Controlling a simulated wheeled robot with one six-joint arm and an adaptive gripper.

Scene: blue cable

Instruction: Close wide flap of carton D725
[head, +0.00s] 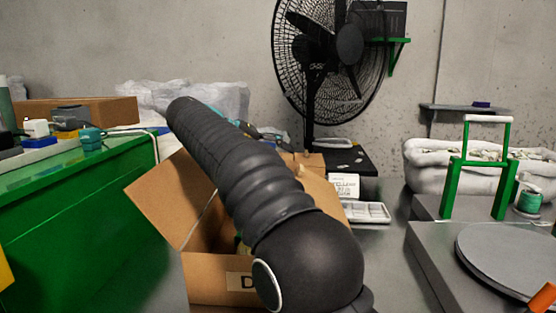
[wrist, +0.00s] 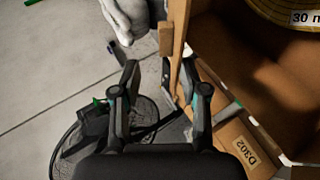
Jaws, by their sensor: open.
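An open brown carton (head: 205,290) stands in front of me in the head view. Its front label shows only a "D"; my arm hides the rest. One flap (head: 168,200) leans outward on the left; another (head: 322,196) shows on the right behind my arm. In the wrist view the carton's inside (wrist: 240,65) fills the upper right, with a yellow-edged coil (wrist: 275,10) marked "30 m" in it. My gripper (wrist: 159,66) is open, its right fingertip close to a brown cardboard edge (wrist: 179,35). I cannot tell whether they touch.
A black fan (head: 349,45) stands behind the carton. A green cabinet (head: 90,215) is on the left; a grey bench with a round plate (head: 515,255) is on the right. A white tray (head: 370,212) lies behind.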

